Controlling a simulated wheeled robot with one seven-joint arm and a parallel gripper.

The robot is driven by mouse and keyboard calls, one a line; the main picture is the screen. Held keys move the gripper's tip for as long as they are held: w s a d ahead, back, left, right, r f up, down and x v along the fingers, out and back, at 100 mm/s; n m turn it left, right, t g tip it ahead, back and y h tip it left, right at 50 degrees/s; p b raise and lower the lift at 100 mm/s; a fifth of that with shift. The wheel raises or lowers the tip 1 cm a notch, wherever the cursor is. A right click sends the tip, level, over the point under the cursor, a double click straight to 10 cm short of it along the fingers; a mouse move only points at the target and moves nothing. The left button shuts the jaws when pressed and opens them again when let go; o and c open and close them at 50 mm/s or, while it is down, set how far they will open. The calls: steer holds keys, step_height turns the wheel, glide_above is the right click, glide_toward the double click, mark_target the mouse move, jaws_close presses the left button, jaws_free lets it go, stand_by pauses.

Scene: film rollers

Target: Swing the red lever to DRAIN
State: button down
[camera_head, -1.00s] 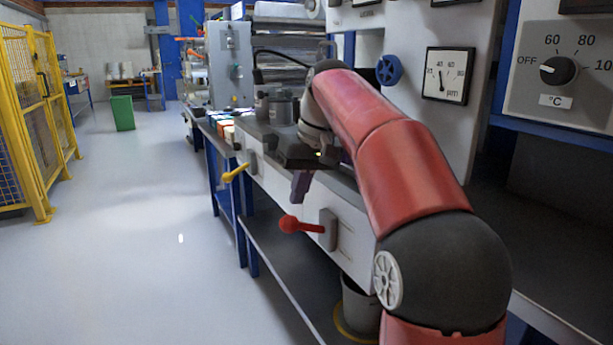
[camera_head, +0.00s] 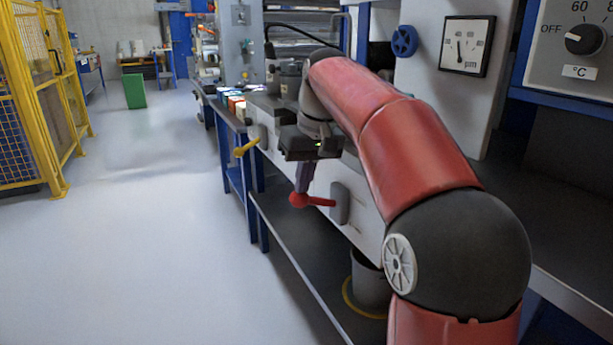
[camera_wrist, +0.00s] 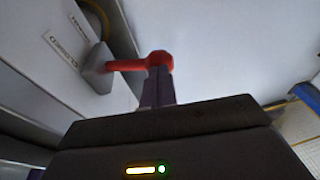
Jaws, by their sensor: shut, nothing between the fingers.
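The red lever (camera_head: 318,201) sticks out to the left from its grey mount (camera_head: 340,203) on the pale front panel, ending in a round knob. My gripper (camera_head: 301,189) points down with its shut fingers at the knob, seemingly against it. In the wrist view the lever (camera_wrist: 126,65) runs from the mount (camera_wrist: 97,70) to the knob, and my gripper's narrow purple fingers (camera_wrist: 157,88) are right at the knob, hiding part of it. Whether they touch is hard to tell. Small white label plates (camera_wrist: 61,48) sit near the mount; their words are not clearly readable.
A yellow lever (camera_head: 246,148) sits farther along the same panel. A grey bucket (camera_head: 370,285) stands below on the lower shelf. Yellow fencing (camera_head: 45,110) stands at the left. The floor (camera_head: 150,250) left of the bench is clear.

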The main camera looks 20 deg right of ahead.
steer(key=a+f+t+h+b, duration=0.1)
steer(key=a+f+h+b, duration=0.2)
steer(key=f+h, duration=0.5)
steer(key=shift+s+a+f+n+t+b, duration=0.2)
steer(key=shift+s+f+n+t+b, duration=0.15)
steer(key=shift+f, duration=0.35)
steer(key=shift+f, duration=0.2)
